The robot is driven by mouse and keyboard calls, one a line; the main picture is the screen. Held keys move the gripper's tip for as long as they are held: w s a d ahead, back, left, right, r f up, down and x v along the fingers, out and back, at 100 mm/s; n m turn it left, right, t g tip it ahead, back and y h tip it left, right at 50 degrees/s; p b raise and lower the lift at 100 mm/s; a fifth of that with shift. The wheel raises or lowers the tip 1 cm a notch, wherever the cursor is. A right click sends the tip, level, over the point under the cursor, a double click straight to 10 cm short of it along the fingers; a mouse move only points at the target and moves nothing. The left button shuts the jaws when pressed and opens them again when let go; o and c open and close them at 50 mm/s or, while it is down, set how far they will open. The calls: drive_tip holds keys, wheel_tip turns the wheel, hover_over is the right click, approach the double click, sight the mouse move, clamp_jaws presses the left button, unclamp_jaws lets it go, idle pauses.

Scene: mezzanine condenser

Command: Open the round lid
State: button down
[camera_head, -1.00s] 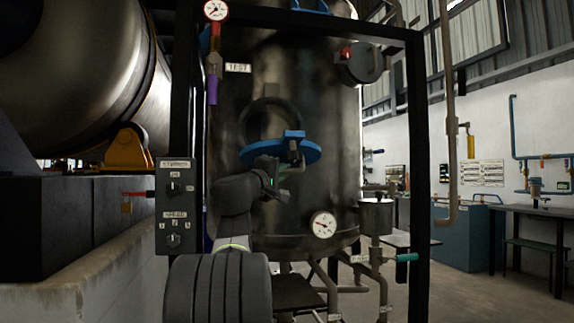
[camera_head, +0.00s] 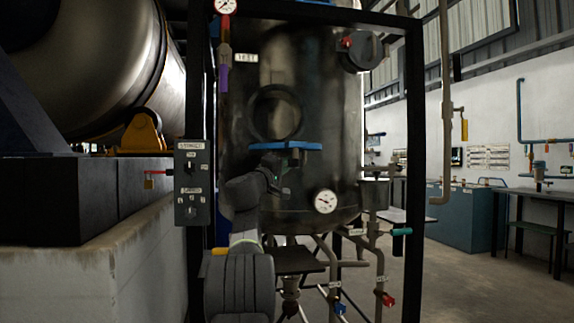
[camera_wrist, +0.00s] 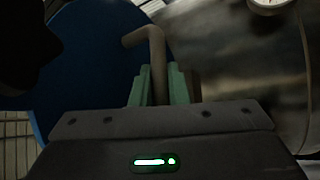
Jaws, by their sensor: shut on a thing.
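The blue round lid (camera_head: 300,146) is on the front of the dark steel tank (camera_head: 340,110). In the head view it shows nearly edge-on, a thin blue bar below the round dark port (camera_head: 275,112). In the wrist view the lid (camera_wrist: 90,60) is a wide blue disc with a bent brown handle (camera_wrist: 148,38). My gripper (camera_wrist: 160,85) has its green fingers shut on the handle. In the head view my gripper (camera_head: 280,178) is just under the lid, and its fingers are hard to make out.
A switch box (camera_head: 192,183) hangs on the black frame (camera_head: 413,180) left of the tank. A pressure gauge (camera_head: 325,201) sits low on the tank, right of my gripper. Pipes with valves run below. Open floor lies to the right.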

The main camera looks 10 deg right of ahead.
drive_tip(key=shift+r, duration=0.1)
drive_tip(key=c, duration=1.4)
unclamp_jaws()
drive_tip(key=shift+s, duration=0.1)
drive_tip(key=b+v, duration=0.2)
drive_tip(key=v, duration=1.1)
drive_tip(key=shift+s+a+f, duration=0.2)
drive_tip(key=shift+a, duration=0.1)
drive_tip(key=shift+w+d, duration=0.1)
drive_tip(key=p+x, duration=0.2)
drive_tip(key=x, duration=1.1)
drive_tip(key=shift+w+d+r, duration=0.15)
drive_tip(key=shift+w+d, duration=0.05)
drive_tip(key=shift+d, duration=0.05)
drive_tip(key=shift+s+a, duration=0.1)
drive_tip(key=shift+a, duration=0.05)
